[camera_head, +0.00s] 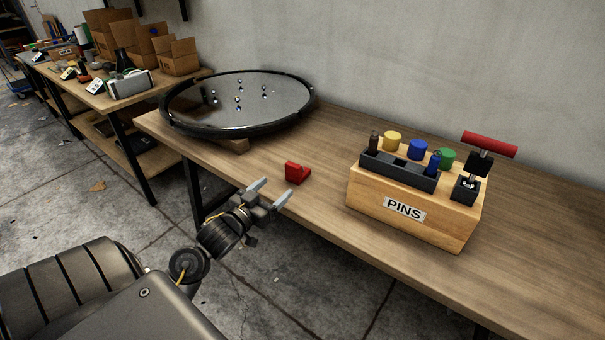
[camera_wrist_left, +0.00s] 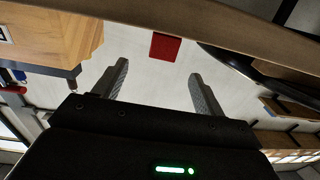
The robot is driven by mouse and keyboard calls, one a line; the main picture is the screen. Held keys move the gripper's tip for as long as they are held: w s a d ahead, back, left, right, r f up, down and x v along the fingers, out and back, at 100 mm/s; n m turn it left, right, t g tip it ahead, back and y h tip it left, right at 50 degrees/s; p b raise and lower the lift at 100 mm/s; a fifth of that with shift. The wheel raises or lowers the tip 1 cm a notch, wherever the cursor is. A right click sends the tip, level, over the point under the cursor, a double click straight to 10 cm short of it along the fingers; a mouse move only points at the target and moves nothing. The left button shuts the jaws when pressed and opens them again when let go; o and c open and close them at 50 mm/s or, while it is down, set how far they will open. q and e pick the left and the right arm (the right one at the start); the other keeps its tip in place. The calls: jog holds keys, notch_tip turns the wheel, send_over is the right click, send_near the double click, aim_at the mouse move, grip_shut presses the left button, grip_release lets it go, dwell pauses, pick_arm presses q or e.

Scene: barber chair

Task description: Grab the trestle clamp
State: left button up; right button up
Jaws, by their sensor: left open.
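A small red L-shaped piece (camera_head: 297,172), which looks like the trestle clamp, sits on the wooden table (camera_head: 330,225) near its front edge. In the left wrist view the red piece (camera_wrist_left: 165,46) shows ahead, between the lines of the two fingers. My left gripper (camera_head: 270,190) is open and empty at the table's front edge, just short of the red piece and apart from it. Its two grey fingers also show in the left wrist view (camera_wrist_left: 158,74). My right gripper is not in view.
A wooden PINS box (camera_head: 365,198) with coloured cylinders and a red-handled tool (camera_head: 489,144) stands to the right. A round black-rimmed mirror-like disc (camera_head: 235,131) lies at the left. The table between them is mostly clear. A second bench (camera_head: 105,100) holds cardboard boxes.

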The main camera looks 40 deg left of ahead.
aim_at(291, 169)
pick_arm(q)
jog(key=w, duration=0.2)
jog(key=w+a, duration=0.1)
jog(key=w, duration=0.1)
jog(key=shift+w+r, duration=0.25)
jog(key=shift+w, duration=0.15)
jog(key=w, duration=0.4)
jog(key=shift+w+a+r+b, duration=0.1)
jog(key=shift+w+a+b, duration=0.05)
jog(key=shift+w+b, duration=0.2)
jog(key=shift+w, duration=0.1)
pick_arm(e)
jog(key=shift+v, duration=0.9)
pick_arm(q)
jog(key=shift+c, duration=0.4)
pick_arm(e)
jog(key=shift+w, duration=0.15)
